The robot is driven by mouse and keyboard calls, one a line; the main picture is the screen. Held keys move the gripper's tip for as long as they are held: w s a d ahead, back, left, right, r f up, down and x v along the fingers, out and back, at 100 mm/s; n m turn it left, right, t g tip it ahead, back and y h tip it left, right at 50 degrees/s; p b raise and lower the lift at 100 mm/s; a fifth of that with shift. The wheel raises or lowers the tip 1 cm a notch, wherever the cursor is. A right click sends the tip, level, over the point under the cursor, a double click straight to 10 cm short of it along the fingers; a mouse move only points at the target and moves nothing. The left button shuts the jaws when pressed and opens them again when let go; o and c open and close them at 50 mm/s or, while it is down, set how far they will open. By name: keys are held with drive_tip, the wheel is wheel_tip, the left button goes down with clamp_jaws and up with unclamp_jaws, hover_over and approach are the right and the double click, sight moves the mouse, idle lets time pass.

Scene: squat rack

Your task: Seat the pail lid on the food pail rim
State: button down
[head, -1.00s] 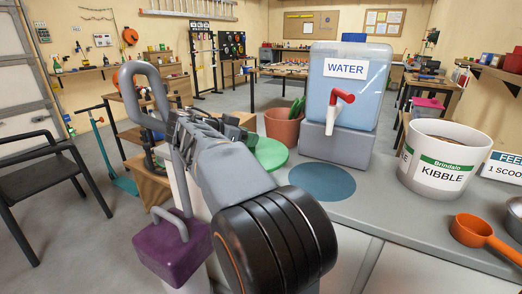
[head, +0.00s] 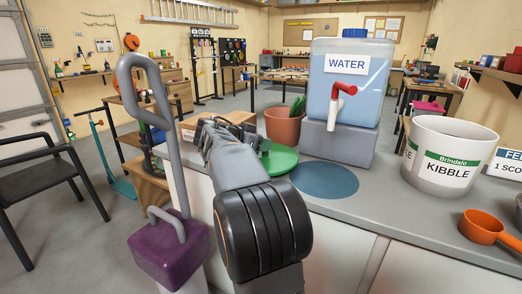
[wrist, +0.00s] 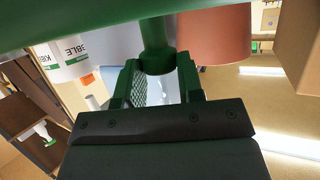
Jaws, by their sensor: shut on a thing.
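The green pail lid (head: 284,162) is at the left part of the counter, in front of the terracotta pot, partly hidden by my arm. I cannot tell whether it touches the counter. My gripper (head: 262,148) is at the lid's knob, mostly hidden behind my arm in the head view. In the wrist view my gripper (wrist: 156,85) is shut on the lid's green knob (wrist: 157,45), with the lid's disc (wrist: 80,32) across the top. The white food pail (head: 448,155), labelled KIBBLE, stands upright on the right with its rim uncovered. It also shows in the wrist view (wrist: 68,58).
A blue mat (head: 325,180) lies between lid and pail. Behind it stands the water dispenser (head: 346,100) with a red tap. The terracotta pot (head: 284,127) is at the back left. An orange scoop (head: 483,228) and a feeding sign (head: 507,163) are at the right.

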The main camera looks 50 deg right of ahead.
drive_tip(key=shift+d+f, duration=0.1)
drive_tip(key=shift+f, duration=0.45)
drive_tip(key=c, duration=0.8)
unclamp_jaws()
drive_tip(key=shift+o, duration=0.2)
drive_tip(key=shift+r+p, duration=0.25)
drive_tip(key=shift+p, duration=0.3)
